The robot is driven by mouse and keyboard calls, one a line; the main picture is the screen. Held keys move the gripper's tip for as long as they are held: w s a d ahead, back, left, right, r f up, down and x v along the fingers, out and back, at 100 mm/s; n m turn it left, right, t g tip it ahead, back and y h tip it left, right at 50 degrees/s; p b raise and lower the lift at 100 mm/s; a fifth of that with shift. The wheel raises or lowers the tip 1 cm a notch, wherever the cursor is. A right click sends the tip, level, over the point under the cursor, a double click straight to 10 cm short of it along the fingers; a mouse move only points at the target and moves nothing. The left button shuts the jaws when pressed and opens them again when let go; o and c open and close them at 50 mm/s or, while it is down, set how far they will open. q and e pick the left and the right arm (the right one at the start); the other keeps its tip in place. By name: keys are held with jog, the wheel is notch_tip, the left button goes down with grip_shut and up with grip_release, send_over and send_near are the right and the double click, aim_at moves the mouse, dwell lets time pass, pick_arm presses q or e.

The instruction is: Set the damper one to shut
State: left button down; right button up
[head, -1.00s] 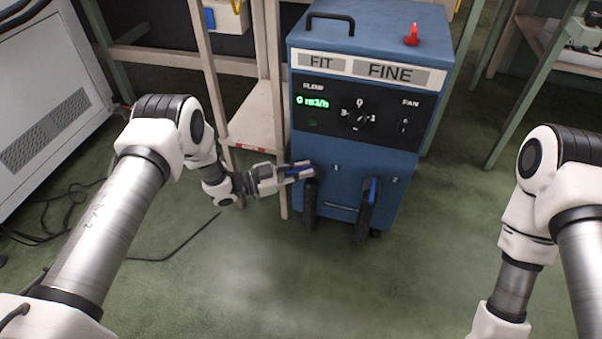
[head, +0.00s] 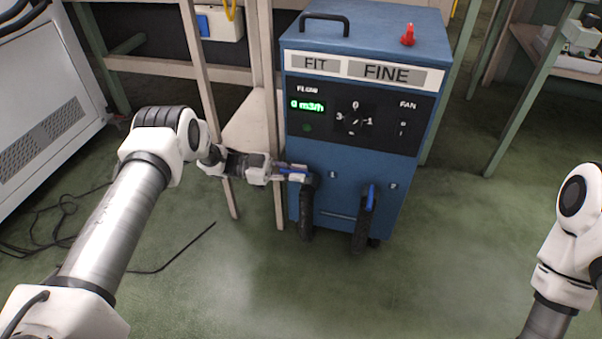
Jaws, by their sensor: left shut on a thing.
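The blue cabinet (head: 345,222) stands in front of me. Damper one's blue handle (head: 291,170) is at its left, beside the label 1 and above a black hose (head: 307,212). The handle lies about level and points left. My left gripper (head: 296,173) is shut on this handle and hides part of it. Damper two's blue handle (head: 371,196) stands about upright beside the label 2. My right arm shows at the right edge, but its gripper is out of view.
The cabinet's panel has a green flow display (head: 307,105) reading 0 m3/h, a dial (head: 354,121) and a fan switch (head: 403,130). A red knob (head: 408,35) is on top. A wooden rack (head: 262,90) stands close at left. The floor in front is clear.

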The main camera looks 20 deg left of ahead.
pick_arm(q)
jog(key=c, duration=1.2)
grip_release()
jog(key=shift+d, duration=0.1)
jog(key=a, duration=0.4)
jog(key=s+a, duration=0.1)
jog(key=a, duration=0.3)
jog(key=s+a, duration=0.1)
jog(key=a, duration=0.3)
